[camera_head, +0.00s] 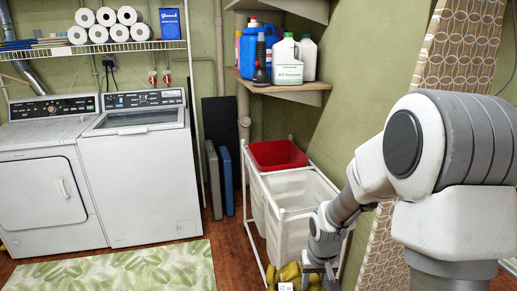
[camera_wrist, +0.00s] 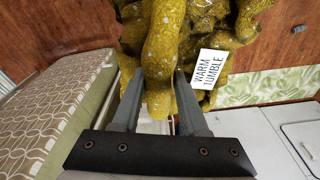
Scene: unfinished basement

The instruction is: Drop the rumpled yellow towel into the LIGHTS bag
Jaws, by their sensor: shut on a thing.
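The rumpled yellow towel (camera_head: 289,272) shows at the bottom of the head view, by the near end of the laundry sorter. It fills the upper middle of the wrist view (camera_wrist: 215,22), with a white "WARM TUMBLE" tag. My gripper (camera_head: 318,274) is shut on the towel; in the wrist view a fold is pinched between its two fingers (camera_wrist: 159,78). The sorter has a red bag (camera_head: 277,154) at the back and a white bag (camera_head: 298,188) in front of it. No LIGHTS label is legible. My arm hides part of the sorter's near right side.
A white washer (camera_head: 140,165) and dryer (camera_head: 45,195) stand at the left. A green leaf-patterned rug (camera_head: 115,270) lies before them. Corner shelves (camera_head: 285,90) with bottles are above the sorter. A tall patterned board (camera_head: 455,50) leans at the right.

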